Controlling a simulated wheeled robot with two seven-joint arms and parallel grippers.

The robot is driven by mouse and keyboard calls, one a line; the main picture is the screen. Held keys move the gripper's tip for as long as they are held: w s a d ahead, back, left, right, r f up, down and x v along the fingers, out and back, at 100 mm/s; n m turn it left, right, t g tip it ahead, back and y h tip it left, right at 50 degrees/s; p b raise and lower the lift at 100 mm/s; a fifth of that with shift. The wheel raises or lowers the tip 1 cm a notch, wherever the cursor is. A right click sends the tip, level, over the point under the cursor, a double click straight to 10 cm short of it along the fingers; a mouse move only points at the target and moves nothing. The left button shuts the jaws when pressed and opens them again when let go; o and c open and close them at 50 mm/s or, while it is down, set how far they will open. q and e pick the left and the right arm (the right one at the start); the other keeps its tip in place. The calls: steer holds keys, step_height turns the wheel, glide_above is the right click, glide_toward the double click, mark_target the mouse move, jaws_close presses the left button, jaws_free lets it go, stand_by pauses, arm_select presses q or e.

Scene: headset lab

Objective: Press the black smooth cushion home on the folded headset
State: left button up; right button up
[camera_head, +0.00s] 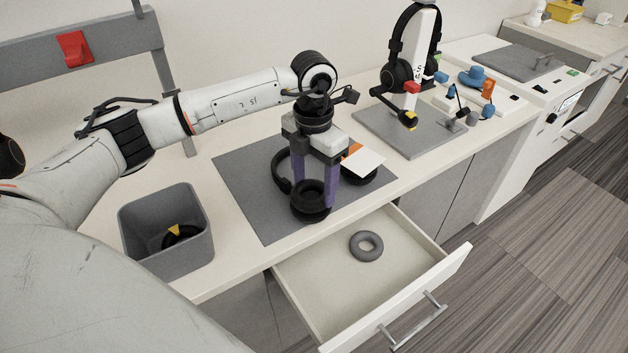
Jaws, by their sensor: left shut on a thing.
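The folded black headset lies on the grey mat (250,196) on the worktop. Its headband (281,172) curves at the left and one ear cup (358,180) shows at the right. My left gripper (315,193) points down over the headset with its purple fingers around a black ring-shaped cushion (310,208). The gripper is shut on this cushion, at the headset's near ear cup. I cannot tell whether the cushion is seated, as the fingers hide part of it. My right gripper is not in view.
An open drawer (330,305) below the counter holds a grey ring cushion (366,246). A grey bin (190,255) with black and yellow pieces stands at the left. An orange and white card (363,161) is over the right ear cup. Another headset (399,75) hangs on a stand behind.

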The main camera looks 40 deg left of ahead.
arm_select(q)
steer(key=shift+f, duration=0.5)
steer(key=o, duration=1.1)
steer(key=shift+r, duration=0.1)
step_height(320, 180, up, 10)
steer(key=b, duration=0.1)
steer(key=shift+r, duration=0.15)
